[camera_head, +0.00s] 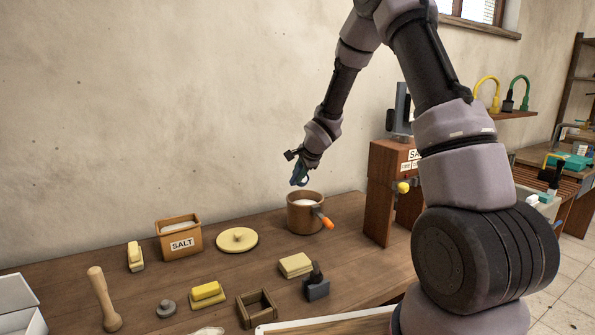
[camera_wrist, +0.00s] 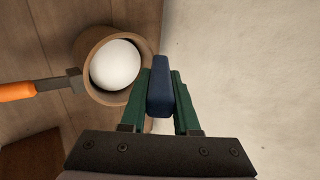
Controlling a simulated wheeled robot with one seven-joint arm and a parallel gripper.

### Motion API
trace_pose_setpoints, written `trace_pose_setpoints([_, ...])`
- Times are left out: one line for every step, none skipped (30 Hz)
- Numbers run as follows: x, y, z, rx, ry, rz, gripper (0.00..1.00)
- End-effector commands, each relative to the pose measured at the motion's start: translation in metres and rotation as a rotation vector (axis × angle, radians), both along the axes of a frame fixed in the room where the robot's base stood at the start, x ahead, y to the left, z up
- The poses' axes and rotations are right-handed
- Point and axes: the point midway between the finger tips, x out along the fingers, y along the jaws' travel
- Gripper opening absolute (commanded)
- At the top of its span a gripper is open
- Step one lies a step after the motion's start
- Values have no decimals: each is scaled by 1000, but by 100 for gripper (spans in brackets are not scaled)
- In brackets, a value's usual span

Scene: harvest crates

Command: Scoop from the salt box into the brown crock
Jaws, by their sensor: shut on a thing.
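The salt box (camera_head: 181,240) is a tan open box labelled SALT at the left of the table, with white salt inside. The brown crock (camera_head: 305,225) stands to its right by the back wall; it also shows in the wrist view (camera_wrist: 88,58), with a white rounded mass inside. My gripper (camera_head: 300,172) is above the crock in the head view. In the wrist view my gripper (camera_wrist: 160,95) is shut on a dark blue handle (camera_wrist: 160,88), seemingly the scoop's, just right of the crock's mouth. The scoop's bowl is not clearly visible.
An orange-handled tool (camera_head: 327,223) is at the crock's right side, its grey end near the rim. A yellow round lid (camera_head: 237,240) lies between box and crock. A wooden pestle (camera_head: 103,300), butter block (camera_head: 207,293) and wooden cabinet (camera_head: 385,195) stand around.

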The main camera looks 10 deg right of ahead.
Motion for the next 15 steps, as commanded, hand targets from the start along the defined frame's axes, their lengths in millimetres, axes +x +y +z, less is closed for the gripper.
trace_pose_setpoints([-3,2,-6,7,-19,4,0])
trace_pose_setpoints([-4,2,-7,12,-36,6,0])
trace_pose_setpoints([-5,2,-9,19,-59,5,0])
trace_pose_setpoints([-5,1,-10,24,-77,4,0])
trace_pose_setpoints([-6,0,-10,29,-97,4,0])
trace_pose_setpoints([-7,-1,-13,40,-118,1,0])
trace_pose_setpoints([-7,-1,-14,48,-137,2,0])
trace_pose_setpoints([-8,-2,-16,54,-155,1,0])
trace_pose_setpoints([-9,-2,-17,62,-182,0,0])
trace_pose_setpoints([-9,-3,-18,64,-202,-2,0])
trace_pose_setpoints([-10,-4,-20,72,-220,-1,0])
trace_pose_setpoints([-10,-4,-22,82,-244,-1,0])
trace_pose_setpoints([-11,-4,-23,88,-262,-1,0])
trace_pose_setpoints([-12,-5,-24,93,-279,-2,0])
trace_pose_setpoints([-13,-6,-26,97,-301,-3,0])
